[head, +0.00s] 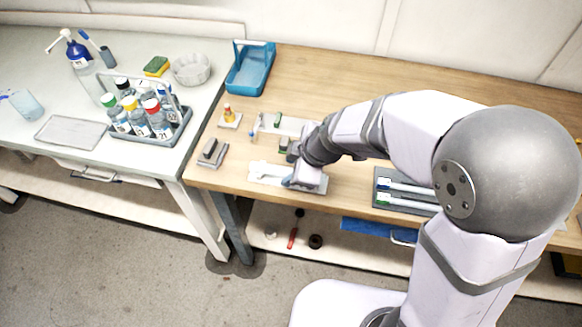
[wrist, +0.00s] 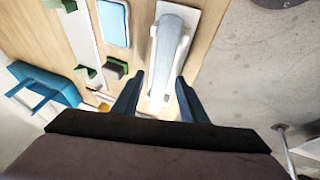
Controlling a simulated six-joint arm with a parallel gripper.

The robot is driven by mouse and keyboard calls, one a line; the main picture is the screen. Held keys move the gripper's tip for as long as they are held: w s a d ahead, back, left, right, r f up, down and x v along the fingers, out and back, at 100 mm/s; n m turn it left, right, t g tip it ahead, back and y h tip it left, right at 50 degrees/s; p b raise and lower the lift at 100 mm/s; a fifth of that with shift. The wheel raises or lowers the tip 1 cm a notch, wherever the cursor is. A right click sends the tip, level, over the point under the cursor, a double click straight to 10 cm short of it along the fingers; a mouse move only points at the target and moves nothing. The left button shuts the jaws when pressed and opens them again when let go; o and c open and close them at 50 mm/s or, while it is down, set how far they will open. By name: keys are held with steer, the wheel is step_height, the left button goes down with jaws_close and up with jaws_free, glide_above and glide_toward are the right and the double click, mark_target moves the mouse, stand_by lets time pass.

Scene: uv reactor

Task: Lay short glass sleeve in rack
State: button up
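A pale, translucent tube that looks like the short glass sleeve (wrist: 168,45) lies lengthwise on a white plate with raised holders (wrist: 190,20) in the wrist view. The plate also shows in the head view (head: 262,178), at the bench's front edge, partly hidden by my wrist. My gripper (wrist: 160,78) is over the plate's near end. Its two dark blue fingers stand apart on either side of the tube's end, with gaps visible on both sides. A dark tray (head: 384,201) with white, coloured-end tubes lies right of my gripper; I cannot tell which holder is the rack.
A blue bin (head: 250,70) stands at the bench's back left. A grey block (head: 212,151), a small orange-topped item (head: 229,115) and a pale strip with green holders (head: 290,125) lie nearby. A bottle carrier (head: 180,128) stands on the left table. The bench's back right is clear.

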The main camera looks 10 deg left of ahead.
steer(key=shift+r+p, duration=0.9)
steer(key=shift+p, duration=0.05)
steer(key=v, duration=1.1)
steer(key=shift+s+d+b, duration=0.15)
steer(key=shift+b, duration=0.15)
steer(key=shift+r, duration=0.1)
steer(key=s+d+f+m+g+h, duration=0.1)
steer(key=s+d+f+m, duration=0.3)
steer(key=d+m, duration=0.5)
steer(key=s+d+f+m+g+h, duration=0.1)
steer(key=s+d+f+m+h, duration=0.2)
steer(key=s+d+f+m, duration=0.2)
steer(key=shift+d+f+m+g+h, duration=0.35)
steer(key=shift+d+f+m, duration=0.75)
steer(key=shift+d+m, duration=1.6)
steer(key=shift+d+n, duration=0.3)
steer(key=shift+n, duration=0.1)
